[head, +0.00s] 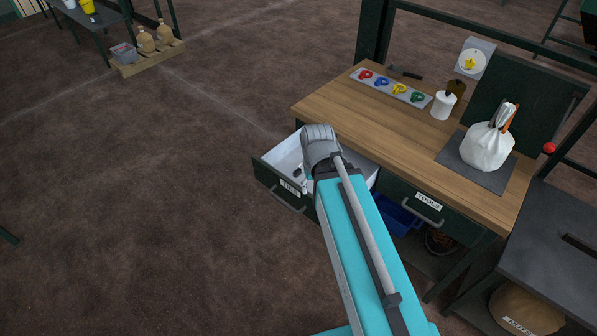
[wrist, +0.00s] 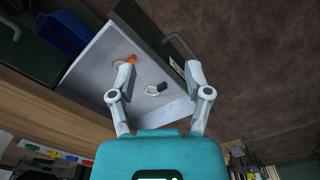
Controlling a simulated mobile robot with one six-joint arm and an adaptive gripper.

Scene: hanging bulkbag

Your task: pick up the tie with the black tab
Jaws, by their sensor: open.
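The tie with the black tab (wrist: 158,88) lies on the floor of the open white-lined drawer (wrist: 92,93) in the wrist view, a pale loop with a dark tab. A second tie with an orange tab (wrist: 130,60) lies beside it, close to my left finger in the picture. My gripper (wrist: 158,72) is open and empty, its two fingers spread above the drawer, with the black tab seen between them. In the head view the drawer (head: 275,157), labelled TIES, is partly covered by my arm. A dark spot in it looks like the black tab (head: 297,173).
The wooden bench (head: 400,135) stands over the drawer. A shut TOOLS drawer (head: 428,205) is to the right, with a blue bin (head: 398,215) below. A white bag (head: 487,147) and a strip of coloured pieces (head: 391,87) are on the bench. Floor at left is clear.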

